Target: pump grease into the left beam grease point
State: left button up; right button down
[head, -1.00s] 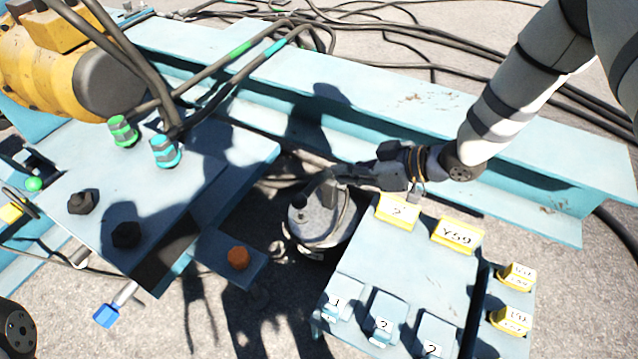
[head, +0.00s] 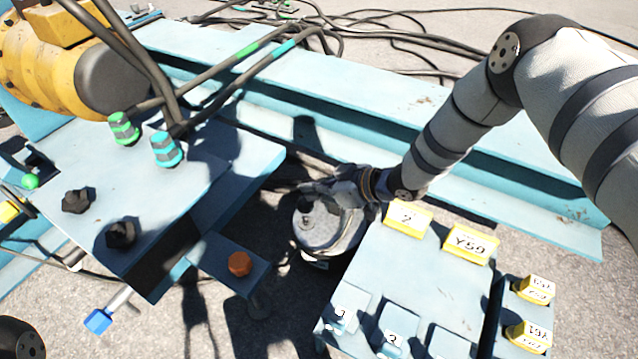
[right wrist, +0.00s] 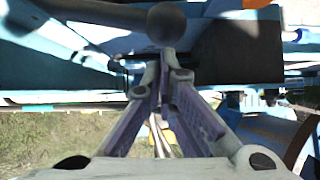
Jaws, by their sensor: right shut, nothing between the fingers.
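A grey round canister (head: 322,232), which looks like the grease pump, stands on the ground between the blue plate and the labelled panel. My right gripper (head: 328,190) is over its top in the head view, its fingers small and partly lost in shadow. In the right wrist view the right gripper (right wrist: 166,58) is shut and empty. Its tips are close below a dark ball-ended bar (right wrist: 168,24); I cannot tell whether they touch. A long blue beam (head: 400,115) runs behind. I cannot tell which fitting is the left beam grease point. My left gripper is not in view.
A blue panel (head: 430,275) with yellow labels stands close right of the canister. A blue plate with an orange cap (head: 239,264) is at its left. Green (head: 124,128) and cyan (head: 166,149) banded hose fittings stand farther left. Black cables (head: 400,45) lie behind the beam.

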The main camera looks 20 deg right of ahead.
aim_at(303, 203)
jog(key=shift+f, duration=0.1)
dwell(0.3)
jog(key=shift+s+a+f+n+t+h+p, duration=0.2)
jog(key=shift+s+a+f, duration=0.15)
jog(key=shift+f, duration=0.25)
jog(key=shift+s+a+f+n+t+h+p, duration=0.1)
jog(key=shift+s+a+f+n+h+p, duration=0.1)
jog(key=shift+a+f, duration=0.3)
pick_arm(q)
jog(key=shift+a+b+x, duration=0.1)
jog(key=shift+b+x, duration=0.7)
jog(key=shift+b, duration=0.25)
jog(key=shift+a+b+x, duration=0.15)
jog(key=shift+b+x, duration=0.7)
jog(key=shift+b, duration=0.2)
pick_arm(e)
notch_tip(303, 203, down, 13)
jog(key=s+a+n+t+h, duration=0.2)
jog(key=n, duration=0.1)
jog(key=shift+r+t+h, duration=0.2)
jog(key=shift+t+h, duration=0.1)
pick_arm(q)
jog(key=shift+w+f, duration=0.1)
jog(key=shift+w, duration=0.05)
